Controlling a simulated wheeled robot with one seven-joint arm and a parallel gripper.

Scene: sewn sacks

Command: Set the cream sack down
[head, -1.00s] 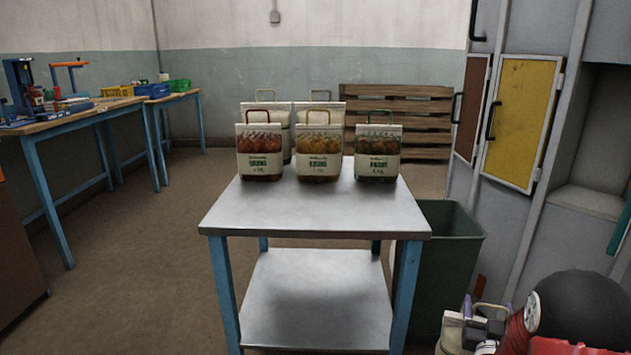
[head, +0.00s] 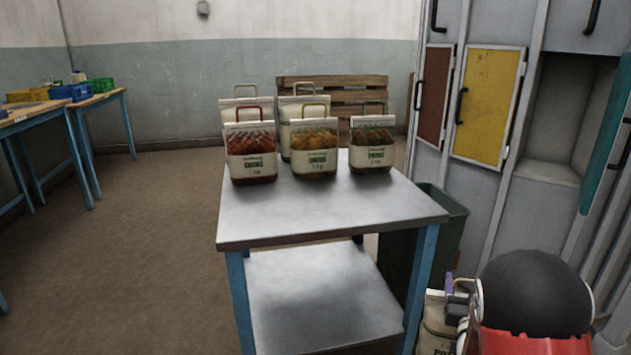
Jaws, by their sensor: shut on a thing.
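The cream sack (head: 437,329) hangs at the lower right of the head view, beside the table's right front leg. Only its left part shows, with some dark lettering; my arm and the picture's edge hide the rest. My gripper (head: 459,291) is at the top of this sack, shut on it. The fingertips are small and partly covered by my own arm, so the exact grip on the sack is hard to see.
A metal table (head: 300,215) with blue legs stands ahead, its front top and lower shelf bare. Several clear-fronted sacks (head: 251,158) and cream ones stand at its back. A green bin (head: 452,226) is right of it; lockers (head: 487,105) line the right. Workbenches stand left.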

